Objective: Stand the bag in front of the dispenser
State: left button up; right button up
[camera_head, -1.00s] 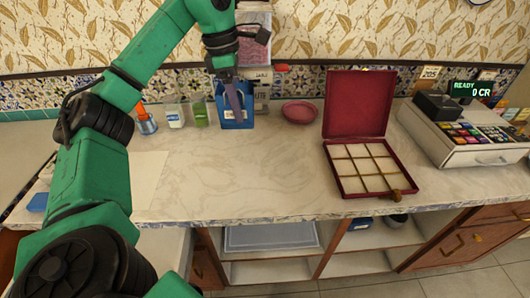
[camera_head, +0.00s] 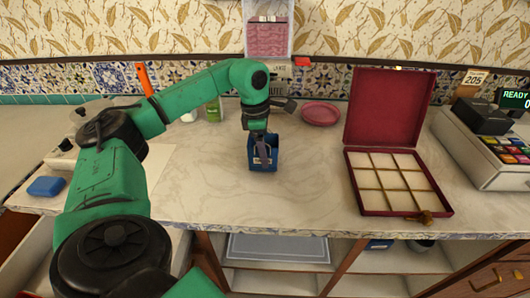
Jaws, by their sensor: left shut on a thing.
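The blue bag (camera_head: 263,166) is upright on or just above the counter, in front of the dispenser (camera_head: 267,38) with a clear gap between them. I cannot tell whether its base touches the counter. My left gripper (camera_head: 262,150) points down and is shut on the bag, its fingers at the bag's upper part. The dispenser is a clear container with pinkish contents at the back wall; my left arm hides part of its lower end. My right gripper is out of view.
A pink dish (camera_head: 321,113) lies right of the dispenser. An open red box with compartments (camera_head: 398,183) stands to the right, the till (camera_head: 490,150) beyond it. A green bottle (camera_head: 213,110) is behind my arm. The marble counter between bag and red box is clear.

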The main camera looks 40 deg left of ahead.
pick_arm(q)
jog(key=shift+f, duration=0.45)
jog(key=shift+w, duration=0.1)
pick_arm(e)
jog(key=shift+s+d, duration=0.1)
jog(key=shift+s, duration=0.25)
pick_arm(q)
jog(key=shift+f, duration=0.15)
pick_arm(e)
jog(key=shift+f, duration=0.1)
pick_arm(q)
jog(key=o, duration=1.3)
jog(key=shift+r, duration=0.25)
jog(key=r, duration=0.4)
jog(key=a+r, duration=0.1)
jog(key=r, duration=0.2)
jog(key=s+r, duration=0.1)
jog(key=r, duration=0.3)
jog(key=shift+a+r, duration=0.25)
jog(key=shift+r, duration=0.1)
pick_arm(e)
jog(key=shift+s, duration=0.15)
